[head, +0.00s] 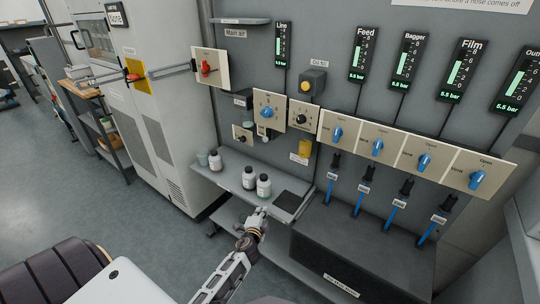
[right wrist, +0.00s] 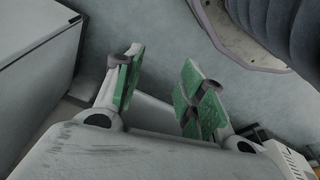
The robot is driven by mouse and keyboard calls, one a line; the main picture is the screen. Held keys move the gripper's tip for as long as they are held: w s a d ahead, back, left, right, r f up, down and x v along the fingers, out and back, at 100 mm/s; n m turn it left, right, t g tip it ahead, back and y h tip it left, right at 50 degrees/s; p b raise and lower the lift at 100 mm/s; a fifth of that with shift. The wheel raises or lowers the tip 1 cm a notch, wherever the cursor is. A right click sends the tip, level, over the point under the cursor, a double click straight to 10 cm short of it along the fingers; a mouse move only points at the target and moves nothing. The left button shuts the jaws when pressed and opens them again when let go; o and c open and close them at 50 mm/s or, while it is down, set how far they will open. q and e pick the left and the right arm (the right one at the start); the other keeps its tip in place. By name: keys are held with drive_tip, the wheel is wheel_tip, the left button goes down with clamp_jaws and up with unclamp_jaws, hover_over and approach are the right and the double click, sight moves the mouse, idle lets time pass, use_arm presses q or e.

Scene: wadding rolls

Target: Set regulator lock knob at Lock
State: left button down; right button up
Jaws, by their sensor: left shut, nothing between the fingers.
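On the grey wall panel in the head view, a cream plate carries a blue knob (head: 267,112). Right beside it a second plate carries a black knob (head: 300,119). A smaller plate with a small dark knob (head: 242,138) sits lower left. The lettering is too small to tell which one is the regulator lock knob or where it points. My left gripper (head: 258,212) is shut and empty, below these knobs and apart from them, near the shelf's front. My right gripper (right wrist: 158,88) shows in the right wrist view, its green-padded fingers apart with nothing between them.
A red knob (head: 206,68) sits on a plate at upper left. Several blue valve knobs (head: 377,147) line the right. White bottles (head: 249,178) stand on the shelf (head: 232,185) below the knobs. A dark box (head: 350,255) is at lower right. Open floor lies left.

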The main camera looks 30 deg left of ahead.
sight(266, 139)
use_arm(q)
drive_tip(key=w+a+r+m+t+h+b, duration=0.1)
drive_tip(key=w+r+m+t+b, duration=0.1)
drive_tip(key=r+m, duration=0.4)
drive_tip(key=w+r+m+t+h+b, duration=0.1)
drive_tip(key=w+r+m+t+b, duration=0.2)
drive_tip(key=r+m, duration=0.4)
drive_tip(key=shift+w+a+r+t+h+b, duration=0.35)
drive_tip(key=shift+w+r+b, duration=0.35)
drive_tip(key=shift+w+r, duration=0.4)
use_arm(e)
drive_tip(key=shift+s+a+r, duration=0.1)
drive_tip(key=shift+a+r, duration=0.75)
use_arm(q)
drive_tip(key=shift+s+r, duration=0.15)
drive_tip(key=w+a+r+b, duration=0.1)
drive_tip(key=w+a+r, duration=0.3)
drive_tip(key=w, duration=0.6)
drive_tip(key=shift+a+b, duration=0.2)
drive_tip(key=shift+b, duration=0.2)
use_arm(e)
drive_tip(key=shift+w+a+r+y, duration=0.1)
drive_tip(key=shift+a+r+y, duration=0.05)
drive_tip(key=shift+r, duration=0.45)
drive_tip(key=shift+w+a+r+y, duration=0.1)
drive_tip(key=shift+a+r+y, duration=0.05)
drive_tip(key=shift+r, duration=0.45)
drive_tip(key=shift+w+r, duration=0.2)
drive_tip(key=shift+w, duration=0.15)
